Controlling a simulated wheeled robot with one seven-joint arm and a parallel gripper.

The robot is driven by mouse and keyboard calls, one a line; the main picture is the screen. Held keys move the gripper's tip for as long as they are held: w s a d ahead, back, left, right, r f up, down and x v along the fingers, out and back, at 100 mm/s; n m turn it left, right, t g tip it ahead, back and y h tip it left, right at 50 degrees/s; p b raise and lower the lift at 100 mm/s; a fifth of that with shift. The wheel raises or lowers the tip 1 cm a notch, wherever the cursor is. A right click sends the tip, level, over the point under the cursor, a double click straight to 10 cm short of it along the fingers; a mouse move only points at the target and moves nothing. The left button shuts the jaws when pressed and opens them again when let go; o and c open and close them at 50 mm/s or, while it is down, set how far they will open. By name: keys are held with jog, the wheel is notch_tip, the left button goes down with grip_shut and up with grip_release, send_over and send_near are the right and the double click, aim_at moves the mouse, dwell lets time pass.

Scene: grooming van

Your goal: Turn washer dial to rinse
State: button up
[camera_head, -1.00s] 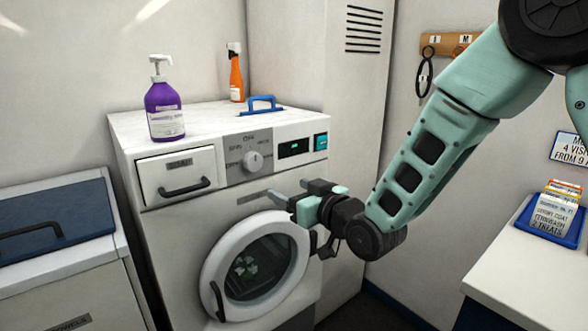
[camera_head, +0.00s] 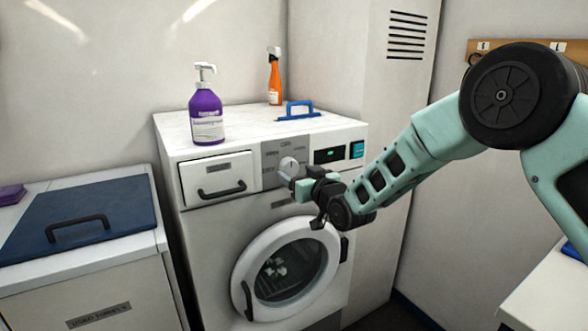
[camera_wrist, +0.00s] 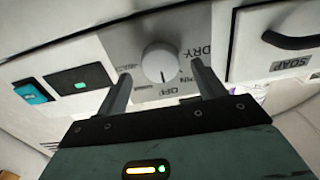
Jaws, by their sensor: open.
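The washer (camera_head: 215,225) stands against the wall with its round door shut. Its dial (camera_head: 288,166) is a white round knob on a grey panel, to the right of the soap drawer. In the wrist view the dial (camera_wrist: 162,62) appears upside down, its dark pointer mark toward the OFF label. My gripper (camera_head: 300,180) is just in front of the panel, partly covering the dial's lower right. In the wrist view my gripper (camera_wrist: 162,84) is open, one finger each side of the dial, apparently not touching it.
The soap drawer (camera_head: 222,177) has a black handle. A lit display (camera_head: 328,155) and teal button (camera_head: 357,150) are right of the dial. A blue-lidded bin (camera_head: 120,205) stands left.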

aim_at(289, 168)
jog(key=shift+x, duration=1.2)
jog(key=c, duration=1)
jog(key=shift+o, duration=0.2)
jog(key=shift+f, duration=0.1)
jog(key=m+b, duration=0.3)
jog(key=shift+f+m, duration=0.1)
jog(key=shift+m, duration=0.3)
jog(key=shift+m+b, duration=1.9)
jog(key=shift+m, duration=0.6)
